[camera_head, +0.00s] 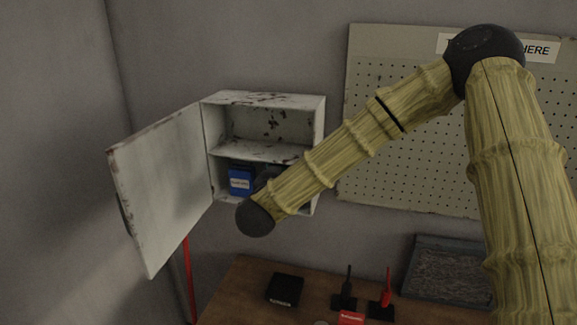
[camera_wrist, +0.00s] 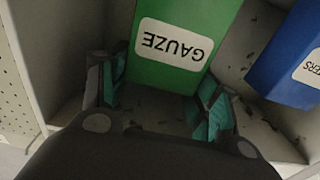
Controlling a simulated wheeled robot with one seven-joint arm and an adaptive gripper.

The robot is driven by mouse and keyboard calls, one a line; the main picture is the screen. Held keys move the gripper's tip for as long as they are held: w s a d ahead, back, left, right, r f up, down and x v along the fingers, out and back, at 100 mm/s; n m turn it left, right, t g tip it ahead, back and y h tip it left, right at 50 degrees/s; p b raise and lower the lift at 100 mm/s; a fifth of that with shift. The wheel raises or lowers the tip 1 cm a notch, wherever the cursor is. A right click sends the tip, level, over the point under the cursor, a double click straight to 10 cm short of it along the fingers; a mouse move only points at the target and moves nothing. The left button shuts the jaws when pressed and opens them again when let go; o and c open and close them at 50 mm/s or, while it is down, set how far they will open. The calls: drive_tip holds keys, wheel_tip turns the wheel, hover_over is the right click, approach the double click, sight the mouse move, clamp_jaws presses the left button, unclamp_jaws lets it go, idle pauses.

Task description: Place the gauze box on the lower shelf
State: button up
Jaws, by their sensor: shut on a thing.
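The gauze box is green with a white GAUZE label, upside down in the wrist view (camera_wrist: 182,42). My gripper (camera_wrist: 165,108) is shut on it, one teal-padded finger at each side. The box is inside the cabinet, in the lower compartment.
A blue box (camera_head: 241,181) stands in the lower compartment, beside the gauze box with a gap between them; it also shows in the wrist view (camera_wrist: 290,62). The open cabinet door (camera_head: 165,185) juts out at left. The upper compartment looks empty. Below, a wooden table (camera_head: 240,290) holds a black box (camera_head: 285,290).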

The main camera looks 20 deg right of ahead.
drive_tip(key=w, duration=0.1)
drive_tip(key=w+d+f+p, duration=0.1)
drive_tip(key=w+d, duration=0.1)
drive_tip(key=shift+w+f, duration=0.25)
drive_tip(key=shift+f, duration=0.15)
drive_tip(key=shift+s+f, duration=0.1)
drive_tip(key=shift+s, duration=0.25)
drive_tip(key=shift+w+a, duration=0.15)
drive_tip(key=shift+a, duration=0.1)
drive_tip(key=shift+d+f, duration=0.15)
drive_tip(key=shift+f, duration=0.05)
drive_tip(key=o, duration=0.8)
drive_tip(key=shift+c, duration=0.2)
drive_tip(key=o, duration=0.4)
drive_tip(key=shift+c, duration=0.2)
